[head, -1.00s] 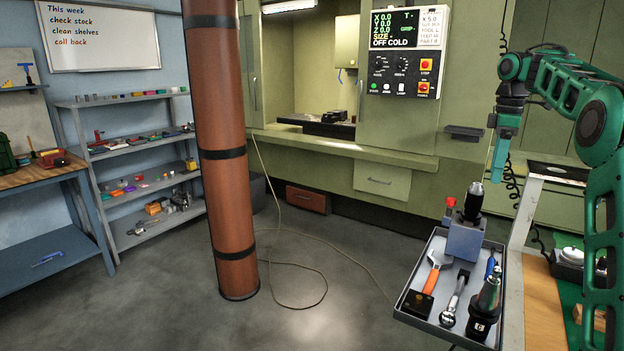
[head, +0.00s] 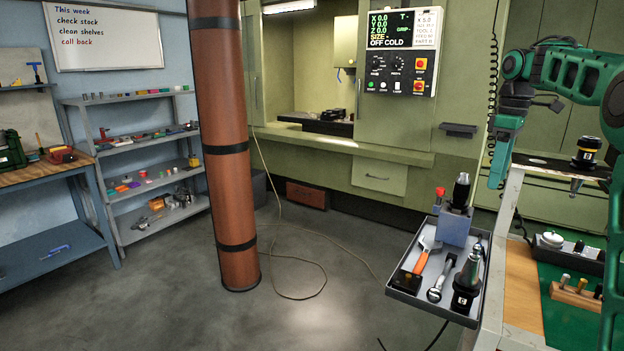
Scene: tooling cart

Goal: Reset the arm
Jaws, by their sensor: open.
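My green arm (head: 565,75) reaches in from the right edge in the head view, with its forearm raised and its wrist bent downward. My gripper (head: 496,182) hangs pointing down, open, with nothing seen between its fingers. In the picture it is above and to the right of the grey tray (head: 405,293), apart from the things on it. Its two fingers overlap from this side, so the gap between them is hard to see. The arm hides part of the green cabinets and of the bench's right end.
The tray holds a blue-grey block (head: 456,227) with a black tool holder (head: 461,190), an orange-handled wrench (head: 422,262), a ratchet (head: 440,280) and another holder (head: 467,283). Another holder (head: 585,153) stands at the cart's back. A brown pillar (head: 228,190) stands left; floor between is clear except a cable.

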